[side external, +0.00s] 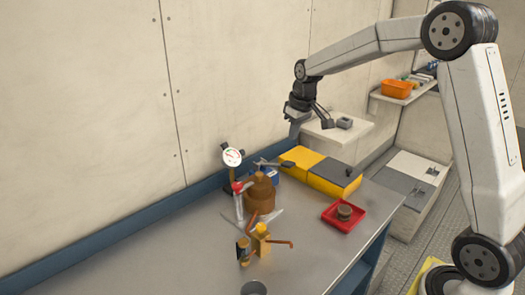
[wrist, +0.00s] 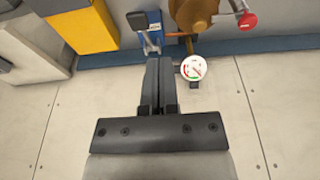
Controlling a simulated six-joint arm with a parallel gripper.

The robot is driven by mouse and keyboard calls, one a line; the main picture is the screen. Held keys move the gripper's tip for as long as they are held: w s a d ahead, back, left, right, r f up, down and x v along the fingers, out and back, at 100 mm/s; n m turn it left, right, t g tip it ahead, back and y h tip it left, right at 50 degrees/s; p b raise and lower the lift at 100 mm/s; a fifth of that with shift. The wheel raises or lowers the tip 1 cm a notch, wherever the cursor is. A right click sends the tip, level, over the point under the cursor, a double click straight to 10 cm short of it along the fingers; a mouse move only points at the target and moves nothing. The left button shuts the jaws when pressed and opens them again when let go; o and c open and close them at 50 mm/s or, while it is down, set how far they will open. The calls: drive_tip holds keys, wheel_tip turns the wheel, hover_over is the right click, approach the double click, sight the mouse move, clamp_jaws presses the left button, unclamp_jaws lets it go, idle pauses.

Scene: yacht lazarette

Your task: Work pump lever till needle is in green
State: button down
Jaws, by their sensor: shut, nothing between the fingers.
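A round white gauge (side external: 232,157) with red and green marks stands on a post by the wall. It also shows in the wrist view (wrist: 194,68), but its needle is too small to read surely. A brown pump-like body (side external: 260,191) stands beside it. A lever with a red knob (side external: 237,187) rises next to this body, and the red knob shows at the top of the wrist view (wrist: 247,20). My gripper (side external: 326,122) is shut and empty, high above the bench and right of the gauge, apart from everything. Its closed fingers (wrist: 160,76) show in the wrist view.
A red tray (side external: 334,223) holds a brown round piece. A yellow fitting with orange handles (side external: 261,239) stands in front. The bench's left front (side external: 130,262) is clear.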

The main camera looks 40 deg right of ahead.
sight(289, 163)
drive_tip(key=shift+w+d+r, duration=0.4)
drive_tip(key=shift+w+d, duration=0.1)
drive_tip(key=shift+d, duration=0.15)
drive_tip(key=shift+w+d+r, duration=0.45)
drive_tip(key=shift+d, duration=0.25)
drive_tip(key=shift+w+d+r, duration=0.4)
drive_tip(key=shift+w+d, duration=0.1)
drive_tip(key=shift+d, duration=0.15)
drive_tip(key=shift+f, duration=0.15)
drive_tip(key=x, duration=0.8)
drive_tip(key=s+x, duration=0.1)
drive_tip(key=x, duration=0.3)
drive_tip(key=shift+f, duration=0.2)
drive_tip(key=shift+s+f, duration=0.15)
drive_tip(key=shift+f, duration=0.55)
drive_tip(key=shift+s+f, duration=0.5)
drive_tip(key=shift+f, duration=0.6)
drive_tip(key=shift+s+f, duration=0.45)
drive_tip(key=shift+f, duration=0.65)
drive_tip(key=shift+s+f, duration=0.5)
drive_tip(key=shift+f, duration=0.65)
